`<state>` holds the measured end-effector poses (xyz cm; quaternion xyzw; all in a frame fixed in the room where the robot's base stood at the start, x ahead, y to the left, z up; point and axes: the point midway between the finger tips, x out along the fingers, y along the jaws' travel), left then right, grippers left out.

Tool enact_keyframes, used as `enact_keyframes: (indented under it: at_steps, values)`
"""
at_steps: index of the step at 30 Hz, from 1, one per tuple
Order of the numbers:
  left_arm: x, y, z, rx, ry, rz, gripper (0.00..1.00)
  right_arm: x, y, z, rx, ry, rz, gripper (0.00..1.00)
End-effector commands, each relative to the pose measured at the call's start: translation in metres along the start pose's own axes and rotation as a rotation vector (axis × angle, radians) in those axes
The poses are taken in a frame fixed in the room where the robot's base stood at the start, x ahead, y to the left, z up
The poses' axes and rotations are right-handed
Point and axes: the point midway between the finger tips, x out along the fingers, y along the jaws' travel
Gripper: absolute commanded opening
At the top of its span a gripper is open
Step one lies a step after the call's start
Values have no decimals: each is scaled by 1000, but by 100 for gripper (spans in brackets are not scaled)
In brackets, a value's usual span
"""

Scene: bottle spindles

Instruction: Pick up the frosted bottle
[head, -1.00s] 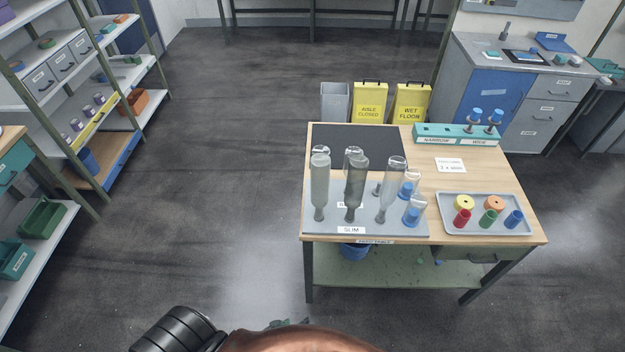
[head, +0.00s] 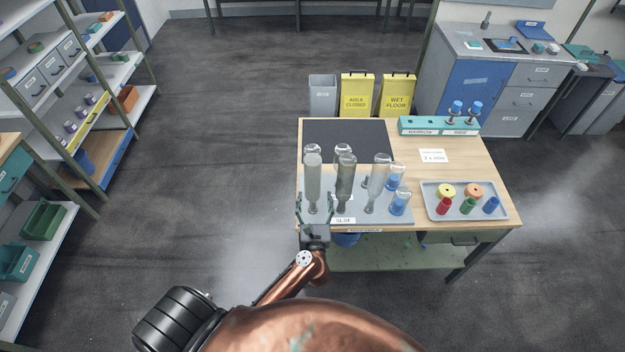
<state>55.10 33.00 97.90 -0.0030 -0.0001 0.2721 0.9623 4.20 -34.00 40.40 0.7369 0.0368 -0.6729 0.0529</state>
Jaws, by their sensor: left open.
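The frosted bottle (head: 312,175) looks pale and cloudy. It stands upside down at the front left of the grey spindle board (head: 405,215) on the table. My left gripper (head: 315,203) is open at the table's front left edge. Its fingers show to either side of the bottle's narrow lower end; I cannot tell whether they reach around it or are still in front. A darker grey bottle (head: 345,178) stands just right of it, close to the right finger. A clearer bottle (head: 379,178) stands further right. My right gripper is not in view.
More bottles stand behind, partly hidden. Short blue-capped bottles (head: 399,203) are at the board's right. A tray (head: 432,209) with coloured pieces lies on the right of the table. A teal rack (head: 440,127) stands at the back. A dark mat (head: 350,135) is bare.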

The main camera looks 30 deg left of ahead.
Motion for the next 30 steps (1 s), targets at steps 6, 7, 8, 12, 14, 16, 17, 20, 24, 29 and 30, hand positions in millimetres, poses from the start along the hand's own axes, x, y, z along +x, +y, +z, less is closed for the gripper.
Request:
enact_keyframes:
  at_steps: [6,7,8,12,14,16,17,20,24,29,30]
  values:
    - [24,2,7,4,-4,-1,63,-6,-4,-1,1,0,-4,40]
    - [28,3,8,4,-4,0,63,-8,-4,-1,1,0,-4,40]
    - [32,4,10,6,-5,0,63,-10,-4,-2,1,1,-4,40]
    - [52,6,15,7,-4,-1,63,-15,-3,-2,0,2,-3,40]
    - [59,6,13,7,-2,-1,63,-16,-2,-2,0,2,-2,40]
    - [64,6,12,6,-1,-1,63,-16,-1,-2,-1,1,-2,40]
    - [65,6,12,6,-1,-1,63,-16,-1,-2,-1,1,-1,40]
    - [66,6,12,5,-1,-1,63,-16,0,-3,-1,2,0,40]
    - [66,6,12,6,-1,-1,63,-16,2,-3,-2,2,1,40]
    - [66,6,12,6,-1,-1,52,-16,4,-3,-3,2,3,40]
    - [66,6,12,6,-1,-1,49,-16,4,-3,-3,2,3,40]
